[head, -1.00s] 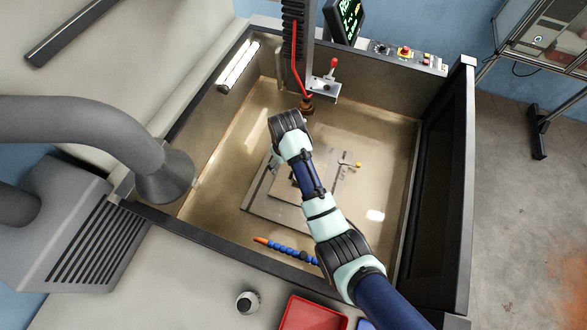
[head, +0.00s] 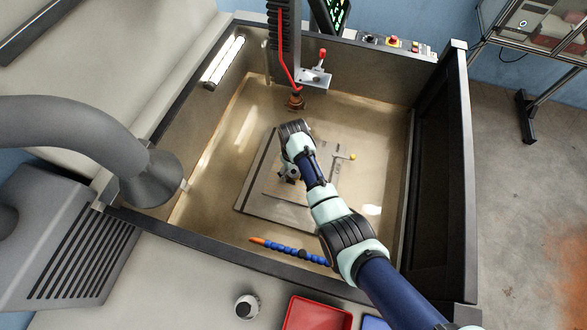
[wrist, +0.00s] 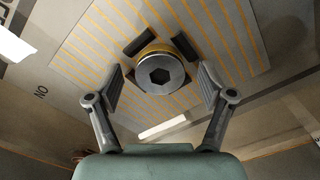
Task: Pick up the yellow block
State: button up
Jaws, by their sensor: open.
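In the wrist view, a round piece (wrist: 160,72) with a grey metal top, a hexagonal socket and a yellow band below it lies between my fingers. It is the only yellow-sided piece I see close to my gripper. My gripper (wrist: 160,90) is open, with one finger on each side of it and a visible gap on both sides. In the head view my gripper (head: 289,174) is above the plate inside the tank, and it hides the piece there.
Dark bars (wrist: 138,40) stand close beside the piece on a yellow-striped plate (wrist: 100,40). The machine head with a copper-coloured tip (head: 295,102) hangs behind my arm. A blue segmented hose (head: 290,251) and the tank's front wall (head: 215,245) are nearer. A red tray (head: 316,314) is outside.

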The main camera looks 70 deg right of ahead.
grip_shut()
dwell(0.4)
jog(key=shift+r, duration=0.1)
notch_tip(320, 180, up, 20)
jog(key=p, duration=0.5)
jog(key=shift+p, duration=0.35)
